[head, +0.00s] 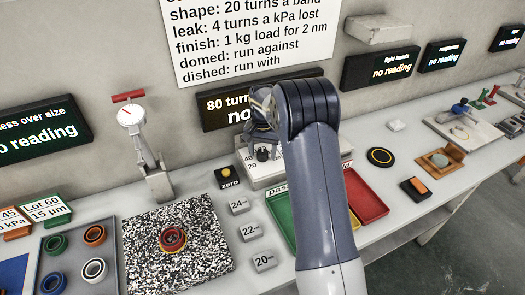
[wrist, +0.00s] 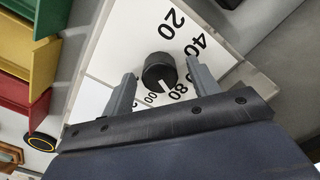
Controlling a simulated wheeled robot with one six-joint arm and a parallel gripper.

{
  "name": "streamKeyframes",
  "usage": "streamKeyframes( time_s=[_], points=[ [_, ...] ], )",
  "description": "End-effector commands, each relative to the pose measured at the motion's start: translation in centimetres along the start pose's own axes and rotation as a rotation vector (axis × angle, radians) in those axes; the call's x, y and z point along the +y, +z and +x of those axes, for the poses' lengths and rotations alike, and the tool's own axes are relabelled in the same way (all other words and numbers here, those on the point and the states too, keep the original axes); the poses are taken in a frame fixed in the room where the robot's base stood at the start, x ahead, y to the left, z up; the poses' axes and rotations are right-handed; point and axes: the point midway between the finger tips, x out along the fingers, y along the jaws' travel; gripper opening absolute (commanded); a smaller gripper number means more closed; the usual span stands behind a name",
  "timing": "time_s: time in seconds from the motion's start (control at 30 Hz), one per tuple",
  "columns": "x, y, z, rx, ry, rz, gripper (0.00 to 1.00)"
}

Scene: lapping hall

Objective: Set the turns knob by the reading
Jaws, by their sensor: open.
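The turns knob (wrist: 158,70) is a round black knob with a white pointer line on a white dial face (wrist: 132,40) marked 20 to 100. In the wrist view its pointer is toward the 80 and 100 marks; I cannot tell exactly where. My gripper (wrist: 163,84) is open, a finger on each side of the knob, with gaps. The knob also shows in the head view (head: 263,154), below my gripper (head: 262,135). The dark display (head: 222,108) above begins "80 turn" and "no"; my arm hides the rest.
A wall sheet (head: 240,40) gives rules, including "leak: 4 turns a kPa lost". A yellow zero button (head: 227,172) is left of the dial box. A dial gauge (head: 130,116) stands over a speckled plate (head: 150,258). Green (head: 282,215) and red (head: 362,200) trays flank my arm.

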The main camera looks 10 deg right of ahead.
Motion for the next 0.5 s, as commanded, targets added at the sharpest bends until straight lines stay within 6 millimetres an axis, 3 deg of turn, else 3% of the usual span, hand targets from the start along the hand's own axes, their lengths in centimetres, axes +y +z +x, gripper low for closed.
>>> streamKeyframes(
  time_s=[0.5],
  points=[
    [-0.1,-0.1,-8.9,0.005,-0.002,0.000,0.57]
  ],
)
